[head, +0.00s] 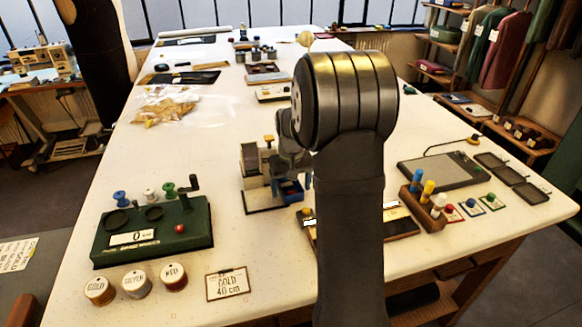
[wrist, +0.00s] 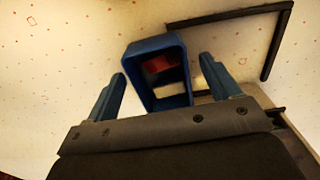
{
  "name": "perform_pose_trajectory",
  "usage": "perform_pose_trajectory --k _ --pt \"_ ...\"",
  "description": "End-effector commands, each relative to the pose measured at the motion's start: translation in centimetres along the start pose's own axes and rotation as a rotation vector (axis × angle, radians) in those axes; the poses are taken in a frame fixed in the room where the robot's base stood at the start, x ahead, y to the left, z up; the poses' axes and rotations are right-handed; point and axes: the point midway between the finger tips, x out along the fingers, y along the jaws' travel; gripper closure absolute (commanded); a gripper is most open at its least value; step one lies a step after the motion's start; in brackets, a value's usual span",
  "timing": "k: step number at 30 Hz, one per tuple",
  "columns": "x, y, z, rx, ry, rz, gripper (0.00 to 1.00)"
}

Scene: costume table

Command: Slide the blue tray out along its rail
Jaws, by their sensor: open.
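The blue tray (wrist: 150,46) lies between the two spread fingers of my gripper (wrist: 164,68) in the wrist view, with a gap showing on each side. Something red (wrist: 160,64) is inside the tray. In the head view the blue tray (head: 290,192) shows low at the right side of a small grey and dark stand (head: 252,165). My gripper (head: 293,158) is there above or beside it, largely hidden by my arm. I cannot make out the rail clearly.
A green winder box (head: 150,235) with several spools stands at the left front. A wooden rack with coloured tubes (head: 428,200) and a grey pad (head: 440,170) lie to the right. A black angled strip (wrist: 274,45) shows past the tray. Table between winder and stand is clear.

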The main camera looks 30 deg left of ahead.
Motion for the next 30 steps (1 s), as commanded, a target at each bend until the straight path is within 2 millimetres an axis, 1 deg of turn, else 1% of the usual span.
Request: perform_pose_trajectory --k 5,12,18,21,24,30 --pt "-3.3 0.0 -0.1 0.000 0.006 0.001 0.19" --pt "-9.3 0.0 -0.1 0.000 0.006 0.001 0.19" --pt "-13.7 0.0 -0.1 0.000 0.005 0.001 0.19" --pt "-15.1 0.0 -0.1 0.000 0.004 0.001 0.19" --pt "-16.1 0.0 0.0 0.000 0.003 0.000 0.19" --pt "-16.8 0.0 0.0 0.000 0.001 0.000 0.19"
